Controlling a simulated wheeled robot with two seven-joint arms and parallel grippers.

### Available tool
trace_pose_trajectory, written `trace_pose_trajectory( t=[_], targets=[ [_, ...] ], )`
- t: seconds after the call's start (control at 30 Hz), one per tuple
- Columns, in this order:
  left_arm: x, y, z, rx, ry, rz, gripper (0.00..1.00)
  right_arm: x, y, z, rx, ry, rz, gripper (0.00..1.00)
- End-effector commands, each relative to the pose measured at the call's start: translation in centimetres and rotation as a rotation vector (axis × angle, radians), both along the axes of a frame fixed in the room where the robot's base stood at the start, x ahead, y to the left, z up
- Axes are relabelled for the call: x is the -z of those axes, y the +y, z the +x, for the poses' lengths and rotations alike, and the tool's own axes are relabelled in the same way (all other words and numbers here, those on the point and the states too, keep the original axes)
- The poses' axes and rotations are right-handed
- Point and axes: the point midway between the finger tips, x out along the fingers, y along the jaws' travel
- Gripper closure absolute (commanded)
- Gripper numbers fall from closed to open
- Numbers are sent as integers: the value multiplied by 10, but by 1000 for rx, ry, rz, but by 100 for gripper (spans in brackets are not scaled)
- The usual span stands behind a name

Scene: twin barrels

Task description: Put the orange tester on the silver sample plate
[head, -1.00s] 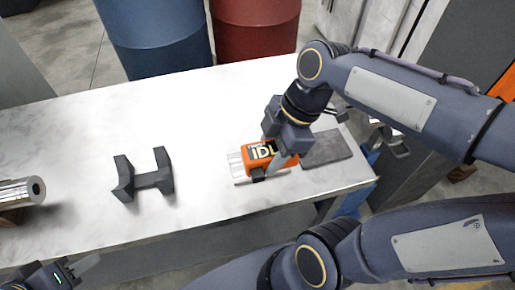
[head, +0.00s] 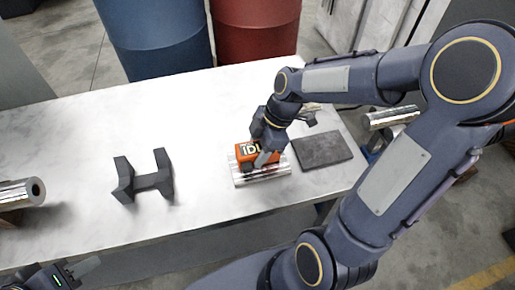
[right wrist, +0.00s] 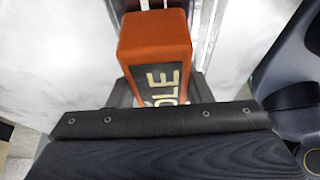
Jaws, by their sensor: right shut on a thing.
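The orange tester (head: 243,150), a small orange box with a dark lettered face, is held by my right gripper (head: 266,158). It is over the silver sample plate (head: 262,178), a shiny ridged piece on the table. I cannot tell whether the tester touches the plate. In the right wrist view the tester (right wrist: 155,45) stands out past the dark gripper body, with shiny strips of the plate (right wrist: 207,30) behind it; the fingertips are mostly hidden. My left gripper (head: 72,274) is at the bottom left, partly cut off, away from both things.
A dark grey slab (head: 322,150) lies right of the plate. A dark cradle-like stand (head: 145,180) and a silver cylinder (head: 18,192) are to the left. Blue (head: 155,35) and red (head: 255,30) barrels stand behind the table. The white tabletop (head: 90,130) is mostly clear.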

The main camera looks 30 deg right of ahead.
Motion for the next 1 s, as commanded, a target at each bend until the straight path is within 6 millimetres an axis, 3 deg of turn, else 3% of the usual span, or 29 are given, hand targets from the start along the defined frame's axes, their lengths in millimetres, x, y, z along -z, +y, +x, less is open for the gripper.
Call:
trace_pose_trajectory(
  t=[0.27, 0.3, 0.43, 0.77, 0.87, 1.0],
  targets=[
    [5, 0, 0, 0, 0, 0, 64, 4, 0, 0, 0, -1, 0, 87],
    [4, 0, 0, 0, 0, 0, 64, 3, 0, 0, 0, 0, 0, 51],
    [3, 0, 0, 0, 0, 0, 64, 2, 0, 0, 0, 1, 0, 34],
    [0, 0, 0, 0, 0, 0, 64, -1, 0, 0, 0, 1, 0, 33],
    [-1, 0, 0, 0, 0, 0, 64, -8, -3, 0, 2, -1, 0, 33],
    [-4, 0, 0, 0, 0, 0, 64, -33, -13, -2, 3, -5, -1, 33]
  ],
)
